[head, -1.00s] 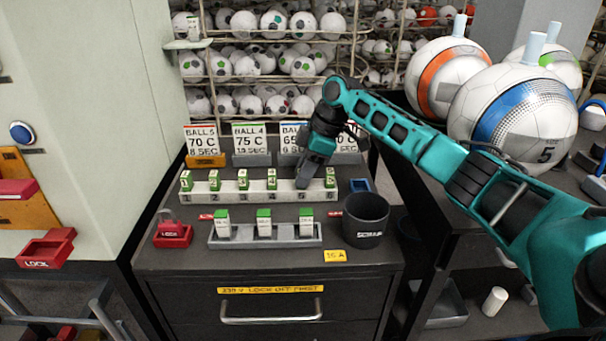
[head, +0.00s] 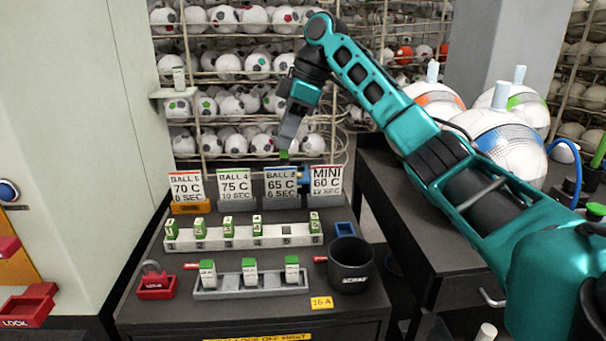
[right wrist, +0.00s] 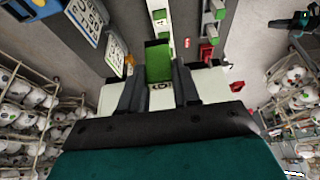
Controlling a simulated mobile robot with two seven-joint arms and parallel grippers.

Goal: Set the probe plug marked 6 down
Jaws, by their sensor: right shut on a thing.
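My right gripper (head: 287,138) is raised above and behind the numbered rack, at about the height of the lower ball shelf. It is shut on a small green-topped plug (head: 284,155). In the right wrist view the plug (right wrist: 158,62) sits between the two fingers; I cannot read its mark with certainty. The white rack (head: 272,242) holds several green-topped plugs, and its second place from the right is empty. Another plug (head: 315,221) stands at its right end. My left gripper is out of view.
A grey tray (head: 230,292) with three white-green blocks stands in front of the rack. A black cup (head: 350,266) is at right and a red lock (head: 155,283) at left. Upright temperature cards (head: 235,188) stand behind the rack. Large balls (head: 508,145) sit on the right bench.

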